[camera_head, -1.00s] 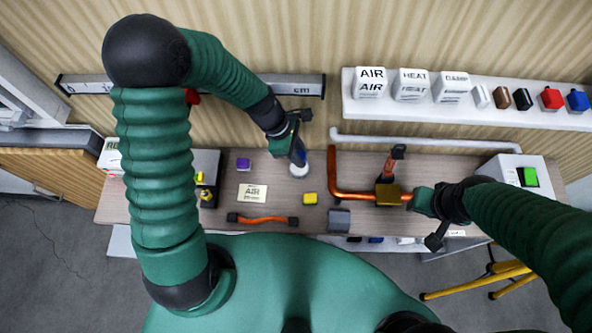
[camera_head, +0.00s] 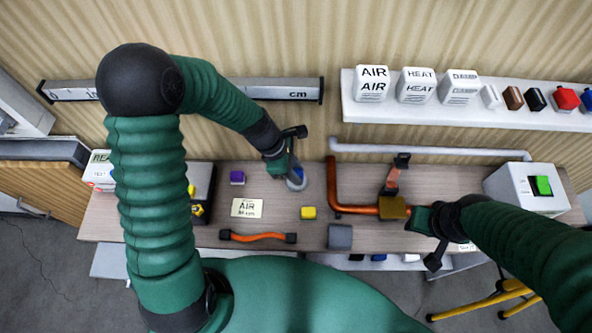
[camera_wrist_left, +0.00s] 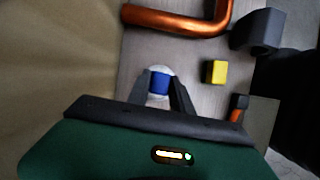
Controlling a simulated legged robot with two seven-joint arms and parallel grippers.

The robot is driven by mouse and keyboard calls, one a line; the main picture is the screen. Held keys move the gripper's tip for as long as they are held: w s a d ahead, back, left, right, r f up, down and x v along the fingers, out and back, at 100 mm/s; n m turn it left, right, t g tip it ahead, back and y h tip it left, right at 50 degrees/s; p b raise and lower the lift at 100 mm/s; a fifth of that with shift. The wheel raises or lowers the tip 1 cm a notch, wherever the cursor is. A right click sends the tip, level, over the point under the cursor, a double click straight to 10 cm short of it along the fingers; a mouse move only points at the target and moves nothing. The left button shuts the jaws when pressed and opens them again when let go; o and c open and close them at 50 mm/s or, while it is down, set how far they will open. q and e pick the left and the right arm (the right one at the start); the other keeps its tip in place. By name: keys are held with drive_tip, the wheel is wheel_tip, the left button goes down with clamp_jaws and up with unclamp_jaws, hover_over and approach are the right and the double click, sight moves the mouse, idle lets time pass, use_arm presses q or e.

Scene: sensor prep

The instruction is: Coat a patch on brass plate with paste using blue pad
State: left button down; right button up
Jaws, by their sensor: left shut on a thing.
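My left gripper (camera_head: 292,176) is shut on the blue pad (camera_wrist_left: 160,83), which shows between its fingers in the left wrist view. The pad is at a small round white dish (camera_wrist_left: 162,71) on the bench; whether they touch is unclear. The fingers partly hide the dish (camera_head: 297,184) in the head view. The brass plate (camera_head: 394,208) is a gold-brown block on the copper pipe (camera_head: 350,209), right of the dish. My right gripper (camera_head: 423,222) is beside the plate's right side, along the pipe; its jaws are not clear. I cannot make out any paste.
A yellow block (camera_head: 308,213), a grey block (camera_head: 340,236), a purple block (camera_head: 237,177), an AIR card (camera_head: 247,208) and an orange hose (camera_head: 258,237) lie on the bench. A white shelf (camera_head: 440,114) with labelled boxes is on the wall. A green-button box (camera_head: 524,193) stands far right.

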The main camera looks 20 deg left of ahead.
sight(296, 171)
use_arm(q)
drive_tip(key=shift+f, duration=0.3)
idle(0.6)
idle(1.3)
wheel_tip(296, 171, up, 2)
drive_tip(key=p, duration=0.2)
drive_tip(key=shift+r+p, duration=0.15)
drive_tip(key=shift+p, duration=0.15)
wheel_tip(296, 171, up, 5)
drive_tip(key=p, duration=0.5)
drive_tip(key=shift+f, duration=0.2)
